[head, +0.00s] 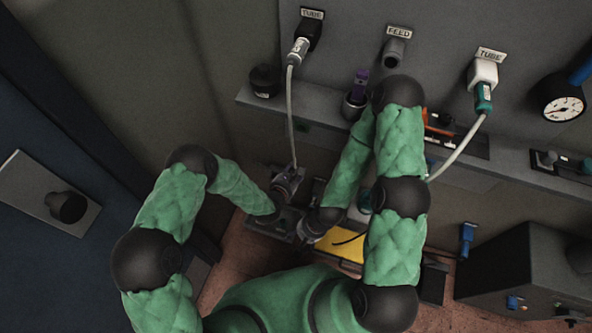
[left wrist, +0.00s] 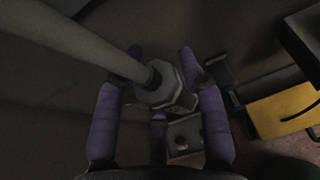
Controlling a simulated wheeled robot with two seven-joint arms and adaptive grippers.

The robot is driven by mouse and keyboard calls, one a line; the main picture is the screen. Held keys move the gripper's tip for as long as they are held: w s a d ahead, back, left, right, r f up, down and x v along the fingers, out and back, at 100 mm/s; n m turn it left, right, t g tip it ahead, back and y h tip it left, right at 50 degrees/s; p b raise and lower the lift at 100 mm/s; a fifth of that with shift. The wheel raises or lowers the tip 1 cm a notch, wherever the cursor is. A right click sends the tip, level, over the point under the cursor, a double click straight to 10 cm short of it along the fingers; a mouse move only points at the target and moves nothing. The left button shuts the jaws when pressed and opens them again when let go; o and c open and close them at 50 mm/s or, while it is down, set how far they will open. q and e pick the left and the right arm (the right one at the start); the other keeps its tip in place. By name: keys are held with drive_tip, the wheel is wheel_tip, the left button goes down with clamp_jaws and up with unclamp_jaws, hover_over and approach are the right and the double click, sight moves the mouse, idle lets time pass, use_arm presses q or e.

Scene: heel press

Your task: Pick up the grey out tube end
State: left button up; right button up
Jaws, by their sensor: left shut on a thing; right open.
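The grey tube (head: 291,110) hangs from a grey connector (head: 298,52) at the black port labelled TUBE and runs down to my left gripper (head: 287,180). In the left wrist view the tube (left wrist: 80,40) comes in from the upper left and ends in a grey faceted tube end (left wrist: 167,88). The purple-padded fingers of my left gripper (left wrist: 168,92) stand on both sides of this end and are shut on it. My right gripper (head: 309,229) is lower and slightly right, open; its fingertips are partly hidden by the arm.
A second tube (head: 460,145) with a teal connector (head: 484,97) hangs from the white TUBE port. A ledge (head: 250,97) carries a black pot and a purple-topped item (head: 360,85). Below are a box with a red button (left wrist: 181,142) and a yellow panel (left wrist: 282,110).

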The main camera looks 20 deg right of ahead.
use_arm(q)
wheel_tip(320, 180, up, 3)
drive_tip(key=shift+r+p, duration=0.1)
drive_tip(key=shift+p, duration=0.8)
drive_tip(key=s+a+r+p, duration=0.1)
drive_tip(key=r, duration=0.1)
drive_tip(key=s+a+r+p, duration=0.1)
drive_tip(key=s+r, duration=0.1)
drive_tip(key=s+r+p, duration=0.1)
drive_tip(key=r+p, duration=0.1)
drive_tip(key=r, duration=0.1)
drive_tip(key=shift+s+a, duration=0.3)
drive_tip(key=shift+a, duration=0.1)
drive_tip(key=shift+c, duration=0.5)
drive_tip(key=s+p+v, duration=0.1)
drive_tip(key=p+v, duration=0.1)
drive_tip(key=v, duration=0.7)
drive_tip(key=shift+d+f, duration=0.35)
drive_tip(key=shift+w, duration=0.1)
